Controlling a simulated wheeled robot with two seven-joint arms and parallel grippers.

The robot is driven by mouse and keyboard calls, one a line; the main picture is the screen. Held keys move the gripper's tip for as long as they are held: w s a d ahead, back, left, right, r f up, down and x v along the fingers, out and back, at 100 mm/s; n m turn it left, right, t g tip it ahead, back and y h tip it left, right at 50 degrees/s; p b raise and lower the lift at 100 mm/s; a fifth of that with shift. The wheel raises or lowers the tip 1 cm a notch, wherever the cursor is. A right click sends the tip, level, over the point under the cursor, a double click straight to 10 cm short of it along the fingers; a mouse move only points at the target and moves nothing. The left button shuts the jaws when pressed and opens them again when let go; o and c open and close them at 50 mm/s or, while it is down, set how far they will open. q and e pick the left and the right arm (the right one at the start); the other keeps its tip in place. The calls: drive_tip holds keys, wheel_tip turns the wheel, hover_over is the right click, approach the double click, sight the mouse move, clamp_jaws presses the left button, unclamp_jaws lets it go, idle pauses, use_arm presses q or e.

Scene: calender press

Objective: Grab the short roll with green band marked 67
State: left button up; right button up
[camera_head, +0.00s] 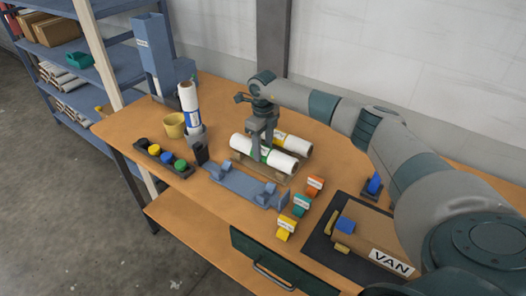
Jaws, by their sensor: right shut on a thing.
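A white roll with a green band (279,161) lies on its side on a tan cradle on the table, or just above it; I cannot tell which. The number on its band is too small to read. My right gripper (259,150) reaches down from above and is shut on this roll at the green band, left of its middle. The fingers hide part of the band. A second white roll with a yellow band (298,144) lies just behind it. My left gripper is not in view.
A blue bracket stand (235,187) lies in front of the rolls. An upright roll with a blue band (189,104) and a yellow cup (173,126) stand left. Coloured labelled blocks (315,186) and a box marked VAN (375,247) are right. A rack of coloured caps (164,163) is front left.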

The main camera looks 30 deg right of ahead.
sight(264, 147)
drive_tip(key=shift+r+b, duration=0.3)
drive_tip(key=shift+r, duration=0.15)
wheel_tip(264, 147, up, 2)
drive_tip(key=shift+s+d+r+b, duration=0.15)
drive_tip(key=shift+r+b, duration=0.05)
drive_tip(key=shift+b, duration=0.5)
drive_tip(key=s+d+r+b, duration=0.1)
drive_tip(key=s+r, duration=0.1)
drive_tip(key=s, duration=0.1)
drive_tip(key=s+d+r+b, duration=0.1)
drive_tip(key=s+r, duration=0.1)
drive_tip(key=s, duration=0.1)
drive_tip(key=s+d+r+b, duration=0.1)
drive_tip(key=s+r+b, duration=0.1)
drive_tip(key=s, duration=0.1)
drive_tip(key=shift+s+d+r, duration=0.1)
drive_tip(key=shift+s+d, duration=0.15)
drive_tip(key=shift+s, duration=0.15)
drive_tip(key=shift+s+d+r, duration=0.15)
drive_tip(key=shift+s+r, duration=0.2)
drive_tip(key=shift+s, duration=0.1)
